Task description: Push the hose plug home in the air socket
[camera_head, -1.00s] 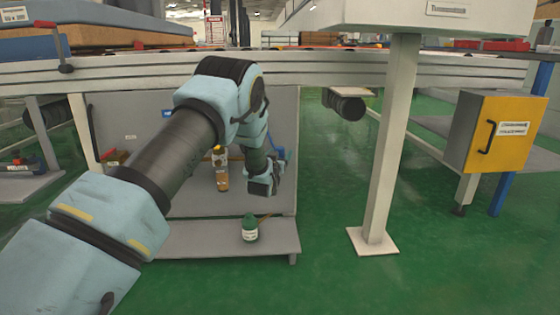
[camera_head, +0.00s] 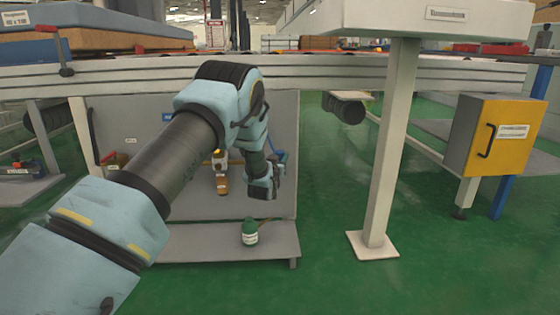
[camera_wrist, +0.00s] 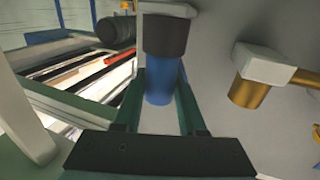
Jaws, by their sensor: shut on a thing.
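In the wrist view, a blue cylindrical body (camera_wrist: 161,82), which I take as the hose plug, sits between the two dark green fingers of my gripper (camera_wrist: 160,108). My gripper is shut on it. A black collar (camera_wrist: 165,36) meets the blue body's far end, with a pale fitting (camera_wrist: 168,9) beyond it. I take these as the air socket, but cannot tell how deep the plug sits. In the head view, my gripper (camera_head: 276,177) is in front of the grey panel, with a bit of blue hose (camera_head: 279,156) beside it. The joint itself is hidden there.
An amber bowl with a pale top (camera_head: 222,180) hangs on the panel left of my gripper; its amber part also shows in the wrist view (camera_wrist: 249,94). A green bottle (camera_head: 250,234) stands on the low shelf (camera_head: 200,246). A white post (camera_head: 392,150) stands to the right.

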